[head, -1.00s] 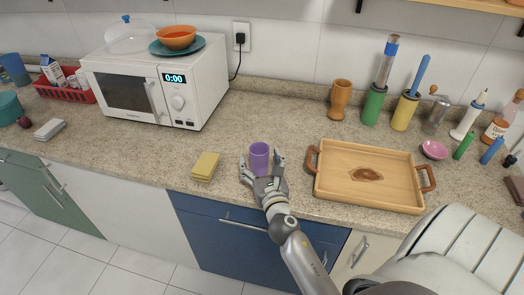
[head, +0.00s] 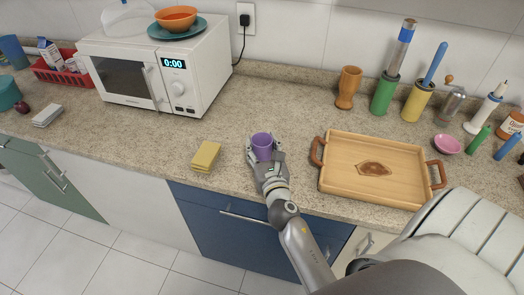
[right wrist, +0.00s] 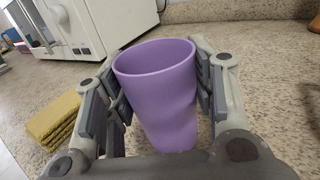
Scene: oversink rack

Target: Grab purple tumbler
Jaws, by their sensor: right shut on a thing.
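The purple tumbler (head: 262,147) stands upright on the speckled counter near its front edge. My right gripper (head: 264,153) is around it, with a finger on each side. In the right wrist view the tumbler (right wrist: 160,95) fills the space between the finger pads of the gripper (right wrist: 160,110), open end up and empty inside. The pads press its sides. Its base is partly hidden by the gripper. My left gripper is not in view.
Yellow sponges (head: 206,156) lie left of the tumbler. A wooden tray (head: 340,190) with handles sits close on the right. A microwave (head: 160,75) stands behind left, and a wooden cup (head: 348,88) and bottles stand behind right. The counter behind the tumbler is clear.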

